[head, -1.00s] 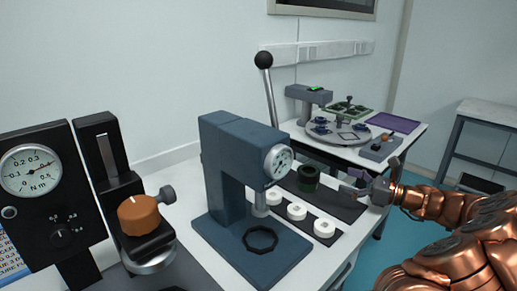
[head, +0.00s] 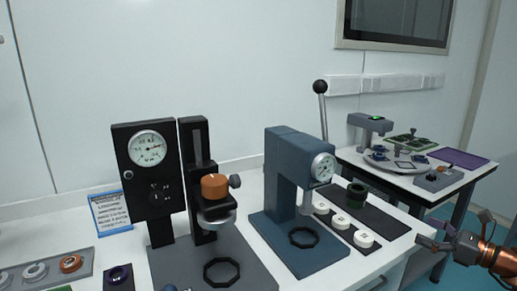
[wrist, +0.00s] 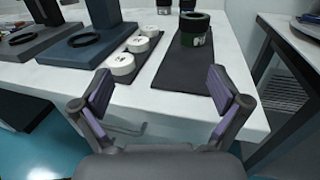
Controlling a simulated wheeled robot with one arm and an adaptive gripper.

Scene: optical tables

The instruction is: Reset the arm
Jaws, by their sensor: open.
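My gripper (head: 436,240) is at the right of the head view, in front of the table's right edge. In the wrist view my gripper (wrist: 160,92) is open and empty, its two purple-padded fingers spread wide. Between and beyond the fingers lies a dark mat (wrist: 182,73) on the white table. A dark green cylinder (wrist: 194,30) stands on the mat's far part, apart from the fingers. The same cylinder (head: 356,194) shows in the head view behind several white discs.
A blue-grey lever press (head: 284,170) stands beside the white discs (head: 340,221). A black torque tester (head: 152,180) with an orange knob (head: 214,186) stands to its left. A second table (head: 400,178) with a round plate is at the back right. Teal floor is open at the right.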

